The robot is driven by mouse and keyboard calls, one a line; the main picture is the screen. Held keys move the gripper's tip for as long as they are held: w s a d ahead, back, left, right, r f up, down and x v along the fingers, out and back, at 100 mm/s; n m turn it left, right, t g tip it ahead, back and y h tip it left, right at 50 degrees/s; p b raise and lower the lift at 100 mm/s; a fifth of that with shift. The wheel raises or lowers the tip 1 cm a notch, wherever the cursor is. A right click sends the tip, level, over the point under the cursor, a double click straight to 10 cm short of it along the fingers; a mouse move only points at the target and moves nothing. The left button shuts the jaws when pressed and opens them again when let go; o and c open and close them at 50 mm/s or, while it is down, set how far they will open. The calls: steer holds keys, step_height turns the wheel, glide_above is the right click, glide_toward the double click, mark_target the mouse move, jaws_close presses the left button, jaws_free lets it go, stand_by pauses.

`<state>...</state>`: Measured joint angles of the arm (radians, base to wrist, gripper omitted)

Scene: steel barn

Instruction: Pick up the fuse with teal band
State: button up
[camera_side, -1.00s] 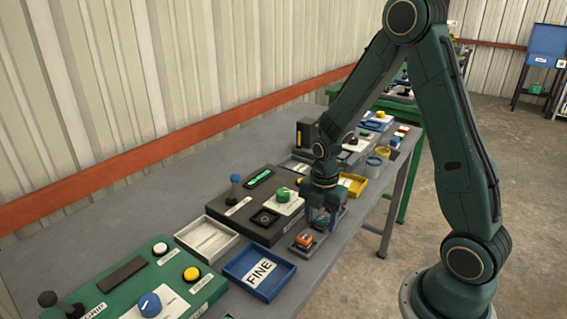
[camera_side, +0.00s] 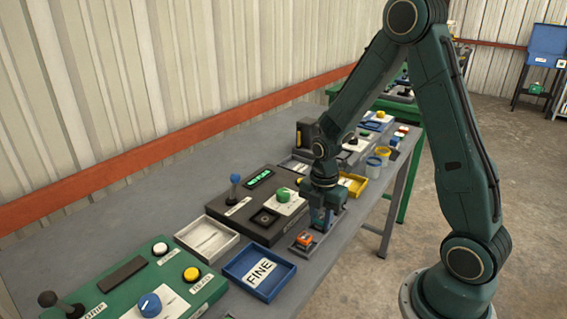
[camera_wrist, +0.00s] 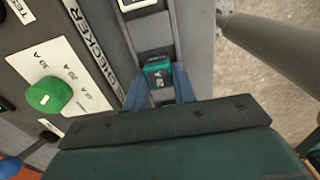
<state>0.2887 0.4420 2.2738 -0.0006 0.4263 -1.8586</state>
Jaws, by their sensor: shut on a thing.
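The fuse with teal band (camera_wrist: 158,75) shows in the wrist view, sitting in a grey rack with a dark label reading about "2 A". My gripper (camera_wrist: 160,85) has its blue fingers shut on this fuse, one on each side. In the side view my gripper (camera_side: 322,220) points down over the rack (camera_side: 312,246) near the table's front edge. The fuse is hidden there by the fingers. I cannot tell whether it is lifted off the rack.
An orange fuse (camera_side: 304,239) sits in the rack just in front of my gripper. The dark checker box (camera_side: 225,208) with a green knob (camera_side: 283,194) stands close on the left. A blue tray marked FINE (camera_side: 240,279) and a white tray (camera_side: 190,236) are nearer. A yellow tray (camera_side: 358,185) is behind.

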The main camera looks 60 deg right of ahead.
mark_target(320, 218)
steer(key=shift+r, duration=0.1)
step_height(320, 218, up, 20)
stand_by(0.7)
stand_by(0.5)
